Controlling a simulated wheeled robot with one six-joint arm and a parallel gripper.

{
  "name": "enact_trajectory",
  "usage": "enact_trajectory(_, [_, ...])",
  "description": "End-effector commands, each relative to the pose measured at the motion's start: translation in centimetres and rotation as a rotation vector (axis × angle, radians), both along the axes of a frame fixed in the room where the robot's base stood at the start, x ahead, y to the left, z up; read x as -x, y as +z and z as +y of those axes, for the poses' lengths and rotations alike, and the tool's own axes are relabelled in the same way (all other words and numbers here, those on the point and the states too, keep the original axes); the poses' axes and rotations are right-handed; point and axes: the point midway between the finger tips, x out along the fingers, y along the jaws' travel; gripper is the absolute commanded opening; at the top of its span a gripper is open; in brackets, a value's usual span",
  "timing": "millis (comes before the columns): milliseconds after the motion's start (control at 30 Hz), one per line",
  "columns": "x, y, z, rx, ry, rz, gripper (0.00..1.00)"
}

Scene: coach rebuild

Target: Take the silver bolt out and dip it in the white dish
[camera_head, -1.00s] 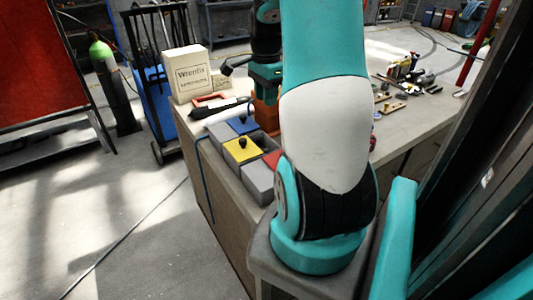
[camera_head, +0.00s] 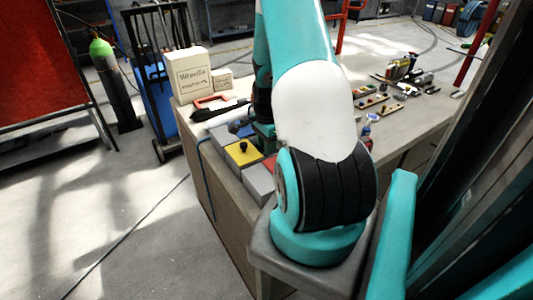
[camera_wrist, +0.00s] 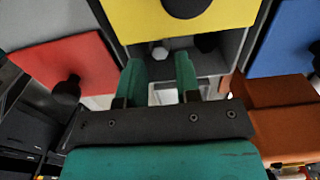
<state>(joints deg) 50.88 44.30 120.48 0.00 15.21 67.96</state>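In the wrist view, a small pale hexagonal head, which looks like the silver bolt (camera_wrist: 158,52), shows in an open dark grey compartment (camera_wrist: 228,58) beside a yellow lid. My gripper (camera_wrist: 159,62) points into this compartment, its two teal fingers apart with a gap between them. The bolt head shows just beyond the fingertips, and I see no contact. A pale, partly hidden shape lies lower between the fingers; I cannot tell whether it is the white dish. In the head view my arm hides the compartment and the bolt.
The yellow lid (camera_head: 243,152) and red lid (camera_wrist: 68,68) carry black knobs. A blue lid (camera_wrist: 285,38) and a brown block (camera_wrist: 275,110) flank the compartment on the right. A cream box (camera_head: 188,74) stands at the bench's back. Small tools lie at the right.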

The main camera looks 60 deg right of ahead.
Motion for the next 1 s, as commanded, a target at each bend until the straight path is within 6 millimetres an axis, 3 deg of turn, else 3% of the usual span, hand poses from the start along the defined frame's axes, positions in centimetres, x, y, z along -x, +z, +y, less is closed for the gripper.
enact_trajectory(200, [0.0, -2.0, 0.0, 0.000, 0.000, 0.001, 0.31])
enact_trajectory(433, [0.0, -2.2, 0.0, 0.000, 0.000, 0.000, 0.31])
enact_trajectory(467, [0.0, -2.2, 0.0, 0.000, 0.000, 0.000, 0.29])
enact_trajectory(600, [0.0, -2.2, 0.0, 0.000, 0.000, 0.000, 0.00])
enact_trajectory(1000, [0.0, -1.9, 0.0, 0.000, 0.000, -0.001, 0.00])
